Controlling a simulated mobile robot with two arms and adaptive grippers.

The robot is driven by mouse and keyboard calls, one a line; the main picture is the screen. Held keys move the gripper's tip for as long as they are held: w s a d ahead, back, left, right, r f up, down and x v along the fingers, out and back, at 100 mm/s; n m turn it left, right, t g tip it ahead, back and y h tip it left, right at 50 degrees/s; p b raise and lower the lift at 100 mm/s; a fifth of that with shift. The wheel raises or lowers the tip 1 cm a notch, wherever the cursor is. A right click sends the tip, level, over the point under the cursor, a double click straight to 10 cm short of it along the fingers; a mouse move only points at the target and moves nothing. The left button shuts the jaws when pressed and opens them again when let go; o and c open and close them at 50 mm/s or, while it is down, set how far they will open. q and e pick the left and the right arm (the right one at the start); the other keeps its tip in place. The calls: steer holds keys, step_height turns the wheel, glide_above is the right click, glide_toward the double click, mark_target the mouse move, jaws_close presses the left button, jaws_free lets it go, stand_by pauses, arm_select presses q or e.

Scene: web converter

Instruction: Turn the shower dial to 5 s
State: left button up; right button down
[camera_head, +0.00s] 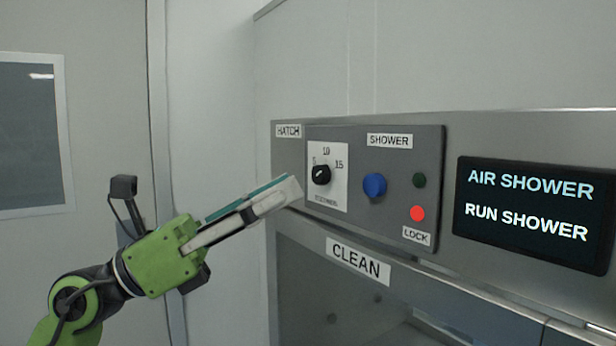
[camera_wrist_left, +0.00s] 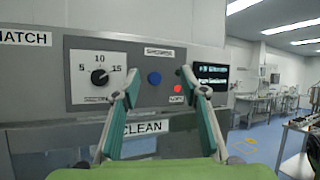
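The shower dial is a small black knob (camera_head: 321,174) on a white plate marked 5, 10 and 15, at the left of the grey control panel (camera_head: 290,160). In the left wrist view the knob (camera_wrist_left: 99,77) shows a light pointer line that seems to slant up and right, toward the 15 side. My left gripper (camera_head: 290,188) is just below left of the dial plate in the head view, apart from the knob. In the left wrist view its two fingers (camera_wrist_left: 160,76) are spread with nothing between them, and the dial lies left of them. My right gripper is not in view.
Right of the dial are a blue button (camera_head: 375,185), a small dark green button (camera_head: 419,180) and a red light or button (camera_head: 417,213). A screen (camera_head: 530,205) reads AIR SHOWER, RUN SHOWER. The CLEAN hatch (camera_head: 300,260) is below. A door (camera_head: 100,120) stands left.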

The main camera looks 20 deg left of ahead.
arm_select(q)
steer(key=m+y, duration=0.2)
steer(key=t+y, duration=0.2)
steer(key=y, duration=0.5)
glide_toward(316, 175)
steer(key=p+x, duration=0.6)
steer(key=x, duration=0.1)
steer(key=shift+w+d+p, duration=0.2)
steer(key=shift+p, duration=0.15)
steer(key=shift+w+d+f, duration=0.1)
steer(key=shift+w+d, duration=0.2)
steer(key=shift+w, duration=0.1)
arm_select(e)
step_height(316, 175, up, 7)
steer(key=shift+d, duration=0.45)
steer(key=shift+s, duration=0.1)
arm_select(q)
steer(key=c, duration=1.1)
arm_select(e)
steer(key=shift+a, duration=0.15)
